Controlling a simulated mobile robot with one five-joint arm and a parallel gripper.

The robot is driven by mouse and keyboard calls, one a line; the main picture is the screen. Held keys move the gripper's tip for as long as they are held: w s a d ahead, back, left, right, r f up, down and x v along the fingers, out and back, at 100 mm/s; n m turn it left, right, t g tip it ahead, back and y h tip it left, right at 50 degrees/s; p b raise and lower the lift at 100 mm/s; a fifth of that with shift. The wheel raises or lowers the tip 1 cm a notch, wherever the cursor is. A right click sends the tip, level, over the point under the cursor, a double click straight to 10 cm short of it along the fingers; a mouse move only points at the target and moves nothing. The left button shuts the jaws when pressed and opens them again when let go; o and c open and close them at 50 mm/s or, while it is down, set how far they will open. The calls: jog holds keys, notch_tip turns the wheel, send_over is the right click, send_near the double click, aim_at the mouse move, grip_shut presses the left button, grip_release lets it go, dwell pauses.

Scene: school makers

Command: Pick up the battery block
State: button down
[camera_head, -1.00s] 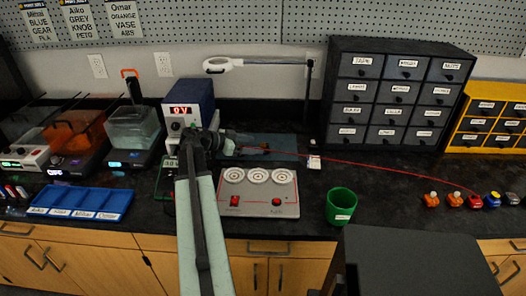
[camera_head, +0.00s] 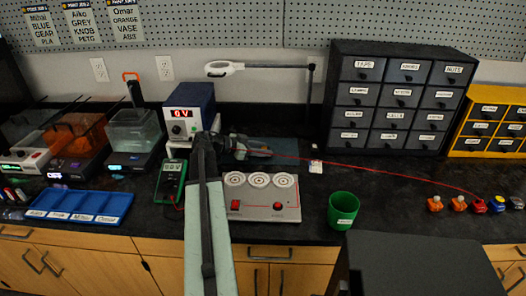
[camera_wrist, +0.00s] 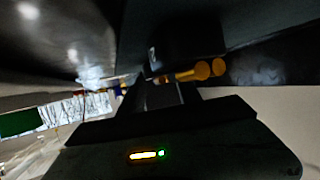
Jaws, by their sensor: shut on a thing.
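My gripper (camera_head: 262,152) is over the back of the bench, just right of the power supply. In the wrist view its jaws (camera_wrist: 165,95) are shut on a dark block, the battery block (camera_wrist: 185,42), with gold round ends beside it. The view is dark and the block's edges are hard to tell. In the head view the block is too small and hidden by the gripper to make out. I cannot tell whether it touches the bench.
A power supply (camera_head: 188,112) and green multimeter (camera_head: 171,180) stand left of the gripper. A grey panel with three dials (camera_head: 261,205) and a green cup (camera_head: 343,210) are in front. A dark drawer cabinet (camera_head: 400,100) stands right. A red wire (camera_head: 390,174) crosses the bench.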

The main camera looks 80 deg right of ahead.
notch_tip(320, 180, up, 10)
jog(key=p, duration=0.9)
jog(key=shift+f, duration=0.15)
